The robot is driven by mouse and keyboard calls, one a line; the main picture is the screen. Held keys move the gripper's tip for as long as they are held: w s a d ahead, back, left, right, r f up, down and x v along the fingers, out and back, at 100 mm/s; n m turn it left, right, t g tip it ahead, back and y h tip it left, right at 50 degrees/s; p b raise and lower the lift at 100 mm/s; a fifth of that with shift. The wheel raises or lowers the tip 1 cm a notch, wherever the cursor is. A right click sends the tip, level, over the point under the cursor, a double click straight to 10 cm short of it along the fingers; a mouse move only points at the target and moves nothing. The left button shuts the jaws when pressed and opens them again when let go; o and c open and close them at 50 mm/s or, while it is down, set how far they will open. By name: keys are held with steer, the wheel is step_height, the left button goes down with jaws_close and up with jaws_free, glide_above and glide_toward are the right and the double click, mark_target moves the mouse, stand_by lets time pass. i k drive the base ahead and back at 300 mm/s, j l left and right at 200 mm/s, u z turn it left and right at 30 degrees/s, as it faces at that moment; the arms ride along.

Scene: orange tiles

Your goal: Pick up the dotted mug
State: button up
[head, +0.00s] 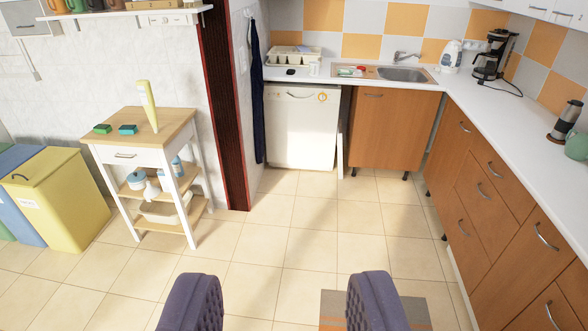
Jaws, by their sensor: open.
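I cannot make out a dotted mug for certain. Several mugs (76,5) in brown, green and dark tones stand on the wall shelf at the top left, cut off by the picture's upper edge, and no dots can be told on them. A green mug-like thing (577,146) is partly in view on the counter at the right edge, and its pattern is too small to tell. My gripper (283,285) is open and empty at the bottom of the picture, its two dark ridged fingers wide apart over the tiled floor, far from the shelf and counter.
A wooden trolley (150,128) with a pale green bottle (148,104) stands at the left beside coloured bins (75,195). Orange-brown cabinets (490,190) and a white counter (490,98) line the right and back. The middle floor is clear apart from a mat (335,305).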

mark_target(314, 65)
steer(key=i, duration=5.6)
steer(key=i+z, duration=0.15)
steer(key=i, duration=0.4)
steer(key=i+j+z, duration=0.2)
steer(key=i, duration=0.35)
